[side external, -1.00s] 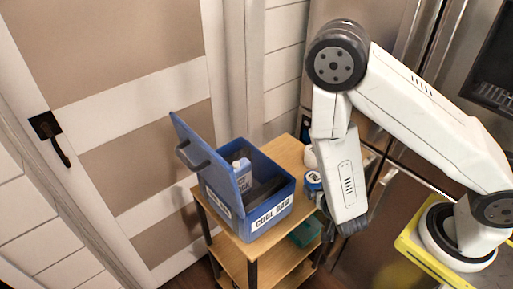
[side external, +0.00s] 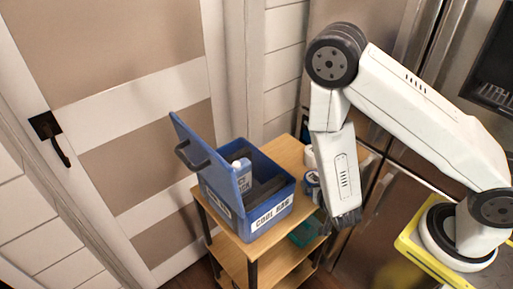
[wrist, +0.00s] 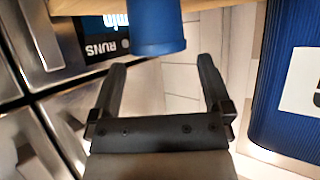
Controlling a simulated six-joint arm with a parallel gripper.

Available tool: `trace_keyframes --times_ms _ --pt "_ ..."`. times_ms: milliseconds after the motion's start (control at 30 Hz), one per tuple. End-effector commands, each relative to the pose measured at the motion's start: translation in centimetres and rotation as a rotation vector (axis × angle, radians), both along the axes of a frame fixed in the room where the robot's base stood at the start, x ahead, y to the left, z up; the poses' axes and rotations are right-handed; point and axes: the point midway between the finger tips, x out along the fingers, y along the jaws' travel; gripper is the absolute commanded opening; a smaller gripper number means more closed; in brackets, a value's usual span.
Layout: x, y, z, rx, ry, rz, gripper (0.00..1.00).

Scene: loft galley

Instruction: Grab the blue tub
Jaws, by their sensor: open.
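The blue tub (side external: 312,181) stands near the right edge of the wooden cart top, partly hidden behind my gripper in the side view. In the wrist view the tub (wrist: 156,32) is a smooth blue cylinder with a flared rim, cut off by the top edge. It lies ahead of the gap between my fingers. My gripper (wrist: 161,66) is open and empty, with the two dark fingers spread apart. In the side view my gripper (side external: 343,222) hangs at the cart's right edge, close to the tub. Whether it touches the tub cannot be told there.
A blue cool bag (side external: 270,213) with raised lid and a bottle (side external: 242,172) inside fills the cart's left part. Its side (wrist: 282,85) shows at right in the wrist view. A white item (side external: 309,157) stands behind the tub. A teal container (side external: 304,233) sits on the lower shelf.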

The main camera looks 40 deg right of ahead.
Motion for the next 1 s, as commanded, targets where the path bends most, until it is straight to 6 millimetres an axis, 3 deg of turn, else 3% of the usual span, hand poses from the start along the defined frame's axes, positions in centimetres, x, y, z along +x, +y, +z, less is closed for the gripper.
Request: trace_keyframes --times_ms 567,1000 --pt "3.3 -2.5 -2.4 0.0 0.0 -0.002 1.0" --pt "3.5 -2.6 -2.5 0.0 0.0 0.0 1.0"
